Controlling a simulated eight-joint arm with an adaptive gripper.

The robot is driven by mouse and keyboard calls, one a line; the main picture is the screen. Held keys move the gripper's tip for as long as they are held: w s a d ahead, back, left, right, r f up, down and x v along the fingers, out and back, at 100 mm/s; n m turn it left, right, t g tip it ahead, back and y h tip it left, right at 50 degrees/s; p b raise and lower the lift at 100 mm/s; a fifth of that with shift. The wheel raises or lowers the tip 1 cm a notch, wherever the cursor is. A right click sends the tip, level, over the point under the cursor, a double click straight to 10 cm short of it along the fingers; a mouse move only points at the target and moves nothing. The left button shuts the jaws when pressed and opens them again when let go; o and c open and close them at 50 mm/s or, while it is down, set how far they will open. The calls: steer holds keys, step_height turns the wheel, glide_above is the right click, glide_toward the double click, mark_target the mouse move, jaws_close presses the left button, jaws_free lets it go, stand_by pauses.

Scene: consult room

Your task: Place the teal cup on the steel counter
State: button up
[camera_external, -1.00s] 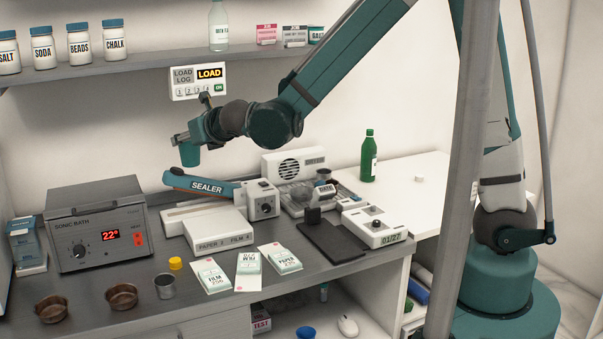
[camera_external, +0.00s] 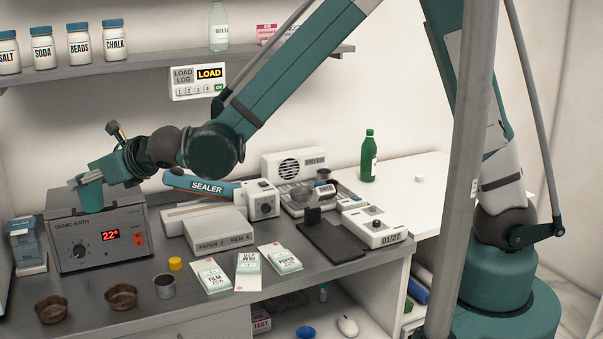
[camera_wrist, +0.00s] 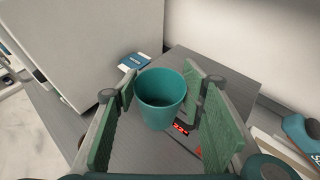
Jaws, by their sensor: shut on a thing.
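The teal cup (camera_external: 90,198) is held in my gripper (camera_external: 86,182), upright or nearly so, in front of or over the sonic bath's top left in the external view. In the wrist view the cup (camera_wrist: 161,100) sits between the two green finger pads, open end toward the camera. The gripper is shut on it. The grey steel counter (camera_external: 205,300) runs along the wall below, with the cup held above its level. The cup's exact height over the bath is hard to tell.
The sonic bath (camera_external: 75,247) stands on the counter's left part. Two brown bowls (camera_external: 122,296), a metal cup (camera_external: 164,286) and a yellow cap (camera_external: 175,263) lie in front. Packets (camera_external: 248,265) and the sealer (camera_external: 205,187) occupy the middle. A shelf (camera_external: 160,65) hangs above.

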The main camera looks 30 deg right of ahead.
steer(key=s+a+f+n+b, duration=0.1)
steer(key=s+a+f+b, duration=0.1)
steer(key=s+a, duration=0.3)
steer(key=shift+a+f+g+y, duration=0.2)
steer(key=shift+a+g+y, duration=0.2)
steer(key=shift+a, duration=0.1)
step_height(320, 180, down, 14)
steer(key=b, duration=0.6)
steer(key=shift+r, duration=0.2)
steer(key=shift+f+b, duration=1.25)
steer(key=shift+f, duration=0.95)
steer(key=shift+f, duration=0.15)
